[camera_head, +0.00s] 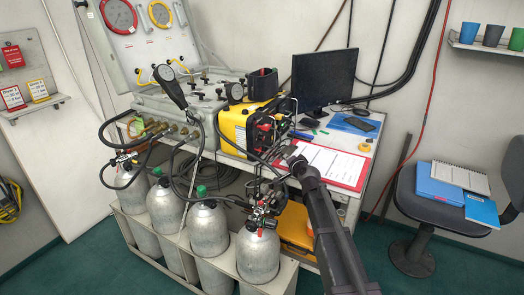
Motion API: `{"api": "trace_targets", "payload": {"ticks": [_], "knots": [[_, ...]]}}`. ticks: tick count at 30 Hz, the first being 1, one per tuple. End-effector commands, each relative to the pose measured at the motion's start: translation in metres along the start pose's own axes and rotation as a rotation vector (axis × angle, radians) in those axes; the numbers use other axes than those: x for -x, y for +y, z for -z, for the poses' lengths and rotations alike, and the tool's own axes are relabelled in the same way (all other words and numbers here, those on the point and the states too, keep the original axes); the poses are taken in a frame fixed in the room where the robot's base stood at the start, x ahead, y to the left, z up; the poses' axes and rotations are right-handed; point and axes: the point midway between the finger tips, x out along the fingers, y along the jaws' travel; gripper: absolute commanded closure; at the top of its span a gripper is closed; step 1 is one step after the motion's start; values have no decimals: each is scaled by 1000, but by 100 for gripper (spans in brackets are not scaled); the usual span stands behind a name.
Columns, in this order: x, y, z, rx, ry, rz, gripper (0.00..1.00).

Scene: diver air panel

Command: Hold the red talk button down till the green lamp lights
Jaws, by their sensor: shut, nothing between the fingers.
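A yellow box (234,128) stands on the worktop right of the grey air panel. Its dark right-hand face carries red parts (265,127), too small to tell whether one is the talk button. I cannot make out a green lamp, lit or unlit. My gripper (288,153) is shut and empty at the end of my arm, just right of the yellow box, by the left edge of a red clipboard (330,165). Cables and small fittings clutter the space between. Whether the fingertips touch the box cannot be told from here.
Black hoses and valves (262,208) crowd the front edge above several grey cylinders (258,255). A black monitor (324,78) stands behind the clipboard. A chair (425,205) holding blue folders is at right. Green floor (455,270) is open at front right.

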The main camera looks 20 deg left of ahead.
Motion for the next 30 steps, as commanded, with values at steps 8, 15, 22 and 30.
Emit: {"api": "trace_targets", "payload": {"ticks": [8, 15, 22, 30], "knots": [[-11, -7, -6, 0, 0, 0, 100], [-28, -19, -18, 0, 1, 0, 100], [-44, -31, -30, 1, 1, 0, 100], [-57, -40, -39, 1, 2, -1, 100]]}}
